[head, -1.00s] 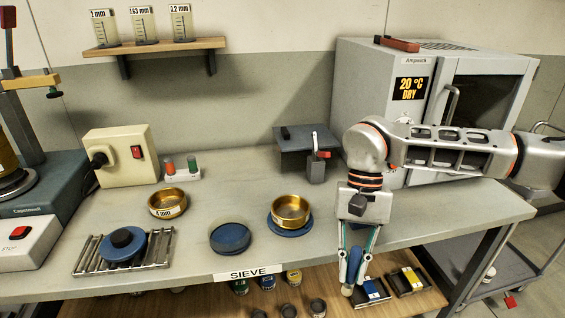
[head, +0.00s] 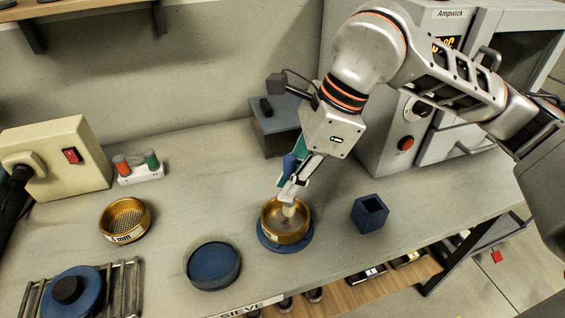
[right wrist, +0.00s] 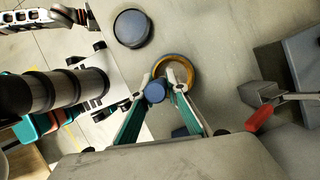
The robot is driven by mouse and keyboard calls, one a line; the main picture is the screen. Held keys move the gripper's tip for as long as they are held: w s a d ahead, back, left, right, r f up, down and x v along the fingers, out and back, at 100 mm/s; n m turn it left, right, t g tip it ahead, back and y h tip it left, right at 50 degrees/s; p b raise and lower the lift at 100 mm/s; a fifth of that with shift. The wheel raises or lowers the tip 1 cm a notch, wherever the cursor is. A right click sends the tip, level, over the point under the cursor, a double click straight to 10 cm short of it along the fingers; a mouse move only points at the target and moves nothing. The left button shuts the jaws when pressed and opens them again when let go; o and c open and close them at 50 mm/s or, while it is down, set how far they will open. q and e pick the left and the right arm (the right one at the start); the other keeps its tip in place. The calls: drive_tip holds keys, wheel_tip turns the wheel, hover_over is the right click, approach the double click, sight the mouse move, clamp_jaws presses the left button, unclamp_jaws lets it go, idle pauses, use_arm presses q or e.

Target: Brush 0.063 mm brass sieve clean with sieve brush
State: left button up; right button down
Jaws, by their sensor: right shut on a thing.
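A brass sieve (head: 268,229) stands on a round blue base (head: 264,241) at the centre of the bench; its size label is not readable. My right gripper (head: 291,186) is shut on the sieve brush, whose blue handle (head: 288,165) shows between the fingers. The pale brush head (head: 289,209) is down inside the sieve; whether it touches the mesh is hard to tell. In the right wrist view, the blue handle end (right wrist: 155,92) overlaps the left side of the brass sieve rim (right wrist: 190,66). My left gripper is not in view.
A second brass sieve (head: 125,221) marked 4 mm and a dark round pan (head: 212,266) stand to the left. An open blue box (head: 369,213) is right of the sieve. A grey block (head: 274,133) stands behind, the oven (head: 400,125) at right.

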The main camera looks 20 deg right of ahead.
drive_tip(key=shift+r, duration=0.1)
drive_tip(key=shift+f+b, duration=0.65)
drive_tip(key=shift+f, duration=0.2)
wheel_tip(320, 180, down, 3)
drive_tip(key=shift+r+b, duration=0.2)
drive_tip(key=shift+b, duration=0.55)
drive_tip(key=shift+f+b, duration=0.3)
drive_tip(key=shift+f, duration=0.25)
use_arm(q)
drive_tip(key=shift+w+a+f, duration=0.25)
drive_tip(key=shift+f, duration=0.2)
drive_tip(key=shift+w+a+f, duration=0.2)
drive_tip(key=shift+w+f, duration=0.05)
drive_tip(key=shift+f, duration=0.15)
